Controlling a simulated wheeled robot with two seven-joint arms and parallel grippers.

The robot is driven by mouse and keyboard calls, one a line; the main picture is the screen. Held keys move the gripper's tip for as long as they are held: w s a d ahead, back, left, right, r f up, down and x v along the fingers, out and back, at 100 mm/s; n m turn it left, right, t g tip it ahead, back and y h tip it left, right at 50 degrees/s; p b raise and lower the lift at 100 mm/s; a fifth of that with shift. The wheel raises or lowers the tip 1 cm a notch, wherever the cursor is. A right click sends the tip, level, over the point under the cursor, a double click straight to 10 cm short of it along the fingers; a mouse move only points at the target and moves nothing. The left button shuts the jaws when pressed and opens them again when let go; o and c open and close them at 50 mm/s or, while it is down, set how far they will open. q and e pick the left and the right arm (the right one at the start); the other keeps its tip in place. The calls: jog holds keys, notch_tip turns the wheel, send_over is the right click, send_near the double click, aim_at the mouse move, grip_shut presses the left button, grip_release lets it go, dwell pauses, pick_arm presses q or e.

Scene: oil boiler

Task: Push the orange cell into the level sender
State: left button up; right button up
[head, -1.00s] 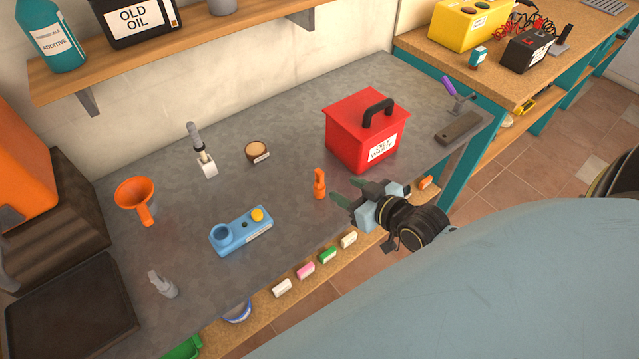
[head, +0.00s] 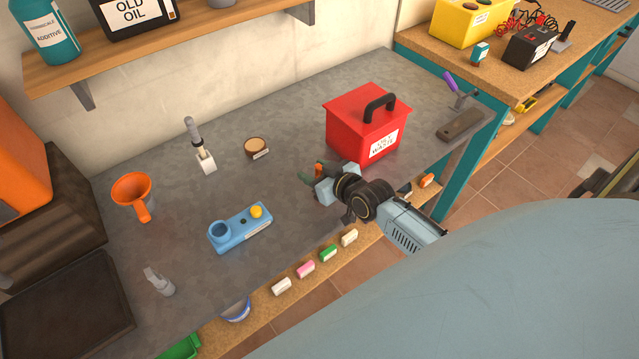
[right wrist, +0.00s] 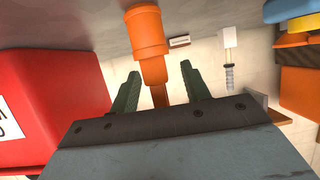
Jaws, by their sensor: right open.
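The upright orange piece, which looks like the orange cell, is mostly hidden behind my right gripper (head: 314,173) in the head view. In the right wrist view the orange piece (right wrist: 148,35) stands between the two green fingers of my right gripper (right wrist: 160,74). The fingers are open, with gaps on both sides of it. A blue device (head: 240,229) with a round socket and a yellow knob lies left of the gripper; I cannot tell for sure whether it is the level sender. My left gripper is not in view.
A red waste box (head: 362,135) stands close behind my right gripper. An orange funnel (head: 132,192), a white-based tool (head: 204,160), a small round pot (head: 255,147) and a grey part (head: 158,282) are spread over the bench. The bench between gripper and blue device is clear.

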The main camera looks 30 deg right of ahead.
jog(key=shift+w, duration=0.1)
grip_shut()
dwell(0.3)
notch_tip(320, 180, up, 10)
jog(key=p, duration=0.2)
dwell(0.3)
